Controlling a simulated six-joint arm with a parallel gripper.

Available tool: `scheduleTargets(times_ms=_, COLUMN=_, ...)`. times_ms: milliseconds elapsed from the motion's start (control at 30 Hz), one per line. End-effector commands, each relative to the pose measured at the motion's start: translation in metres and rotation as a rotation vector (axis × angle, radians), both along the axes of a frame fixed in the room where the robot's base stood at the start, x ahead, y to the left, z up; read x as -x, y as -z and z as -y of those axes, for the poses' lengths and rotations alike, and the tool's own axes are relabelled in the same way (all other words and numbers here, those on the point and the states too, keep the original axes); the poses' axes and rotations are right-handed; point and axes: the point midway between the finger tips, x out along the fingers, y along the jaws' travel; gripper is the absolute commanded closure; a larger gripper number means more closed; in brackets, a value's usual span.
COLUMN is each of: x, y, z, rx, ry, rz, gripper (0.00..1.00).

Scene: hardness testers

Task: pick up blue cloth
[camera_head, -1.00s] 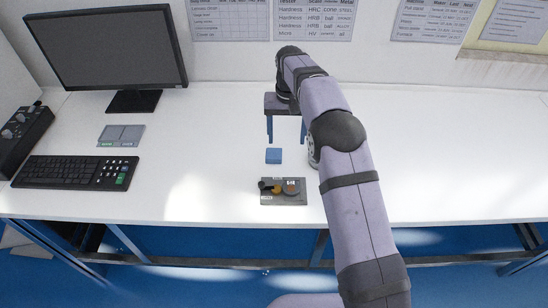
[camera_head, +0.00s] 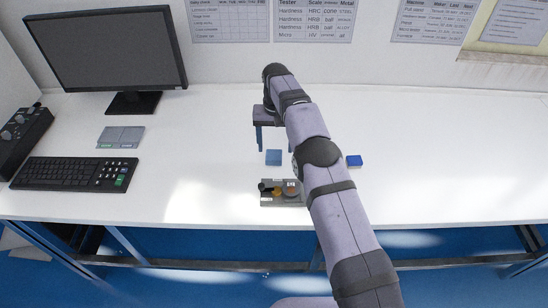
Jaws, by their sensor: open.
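A flat, light blue square (camera_head: 273,158) lies on the white table, left of my arm and behind the small grey tray. A darker blue piece (camera_head: 354,161) with a visible thickness lies on the table to the right of my arm. I cannot tell for certain which of the two is the blue cloth. My gripper (camera_head: 274,146) points down with its two fingers apart and nothing seen between them. In the picture it is just above the light blue square; its exact height over the table is unclear.
A small grey tray (camera_head: 268,199) holding several small parts sits near the front edge, partly behind my arm. A monitor (camera_head: 105,48), a keyboard (camera_head: 75,174), a grey pad (camera_head: 121,137) and a black control box (camera_head: 20,135) stand at the left. The table's right side is clear.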

Motion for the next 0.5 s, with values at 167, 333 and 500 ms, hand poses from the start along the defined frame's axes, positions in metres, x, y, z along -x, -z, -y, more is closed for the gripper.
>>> scheduleTargets(times_ms=167, x=0.001, y=0.007, z=-0.001, rx=0.001, ry=-0.001, rz=-0.003, gripper=0.34)
scheduleTargets(times_ms=333, x=0.003, y=0.027, z=-0.005, rx=0.001, ry=-0.001, rz=-0.004, gripper=0.34)
scheduleTargets(times_ms=500, x=0.003, y=0.046, z=-0.005, rx=0.001, ry=0.0, rz=-0.002, gripper=0.34)
